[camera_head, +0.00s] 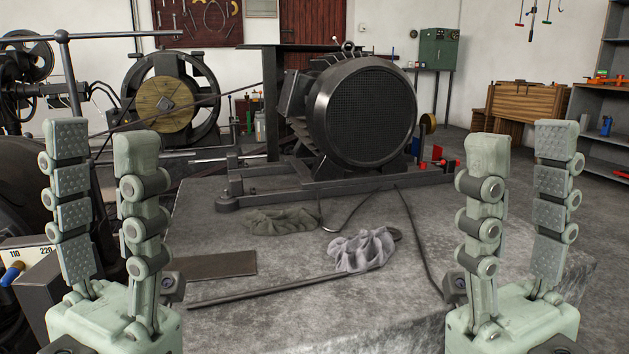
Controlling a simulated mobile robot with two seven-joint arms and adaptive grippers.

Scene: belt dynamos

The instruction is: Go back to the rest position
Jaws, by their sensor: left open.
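My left gripper (101,150) stands upright at the left of the head view, its fingers apart and nothing between them. My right gripper (523,152) stands upright at the right, its fingers also apart and empty. Both are in the near foreground, with pale green bodies low in the picture. A grey stone block (290,285) lies between and beyond them. Neither gripper visibly holds anything.
A large dark dynamo (362,115) sits on a rail frame at the back of the block. A dark green cloth (282,220), a grey cloth (362,250), a long rod (270,290) and a flat dark plate (222,265) lie on the block. A switch box (30,252) is at far left.

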